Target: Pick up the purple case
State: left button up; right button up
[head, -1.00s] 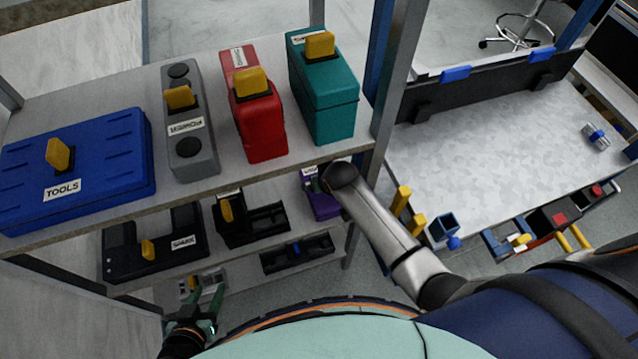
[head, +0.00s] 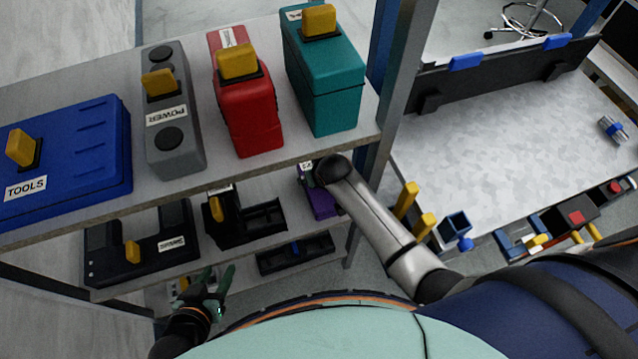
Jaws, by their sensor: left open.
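The purple case (head: 320,203) is on the middle shelf at its right end, under the top board. My right arm's dark rounded joint hides much of it, and only its purple side and part of a white label show. I cannot make out my right gripper behind that joint, nor whether it touches the case. My left gripper (head: 217,281) has green fingers, apart with nothing between them. It is at the lower left, in front of the lower shelves and well left of the purple case.
The top shelf (head: 215,182) holds a blue tools case (head: 75,165), a grey power case (head: 180,145), a red case (head: 250,115) and a teal case (head: 328,90). Black cases (head: 150,250) stand left of the purple one. A metal post (head: 385,130) and workbench (head: 480,160) are to the right.

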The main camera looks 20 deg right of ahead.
grip_shut()
dwell(0.5)
jog(key=shift+r, duration=0.1)
